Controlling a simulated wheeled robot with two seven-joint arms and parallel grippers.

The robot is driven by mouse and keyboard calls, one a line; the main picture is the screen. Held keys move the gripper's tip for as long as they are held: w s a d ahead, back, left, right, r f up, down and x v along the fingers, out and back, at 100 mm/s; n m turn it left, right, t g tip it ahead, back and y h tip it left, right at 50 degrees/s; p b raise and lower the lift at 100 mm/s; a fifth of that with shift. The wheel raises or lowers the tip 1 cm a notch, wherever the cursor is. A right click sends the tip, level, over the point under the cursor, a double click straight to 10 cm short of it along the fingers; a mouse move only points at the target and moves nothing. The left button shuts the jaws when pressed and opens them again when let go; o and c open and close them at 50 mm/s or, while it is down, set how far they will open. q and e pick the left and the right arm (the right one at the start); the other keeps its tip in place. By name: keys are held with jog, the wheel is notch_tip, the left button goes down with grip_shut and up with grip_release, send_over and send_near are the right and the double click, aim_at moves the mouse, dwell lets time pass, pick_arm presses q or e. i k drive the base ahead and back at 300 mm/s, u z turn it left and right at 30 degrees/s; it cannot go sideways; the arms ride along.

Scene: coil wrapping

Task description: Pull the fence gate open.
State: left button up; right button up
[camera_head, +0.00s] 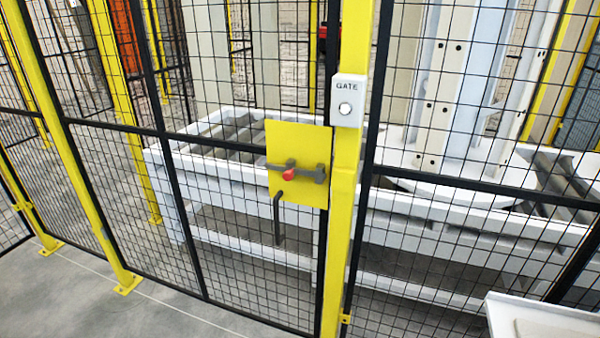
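The fence gate (180,150) is a black wire-mesh panel in a black frame, left of a yellow post (344,180). It looks closed against this post. A yellow latch plate (298,140) sits at the gate's right edge. It carries a grey bolt (315,173) with a red knob (289,175). A dark bent handle (277,218) hangs below the knob. A white box marked GATE (347,101) with a round button is on the post. Neither of my grippers is in view.
Behind the mesh stands a white roller conveyor (240,240) with a tall white machine (470,80). Yellow posts with floor feet (127,284) stand at the left. A white box-like surface (540,318) is at the lower right. Grey floor (90,310) in front at the left is clear.

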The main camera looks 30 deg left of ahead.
aim_at(289, 144)
jog(key=z, duration=2.5)
jog(key=k, duration=2.15)
jog(key=u, duration=2.25)
jog(key=i, duration=0.5)
jog(key=u, duration=0.1)
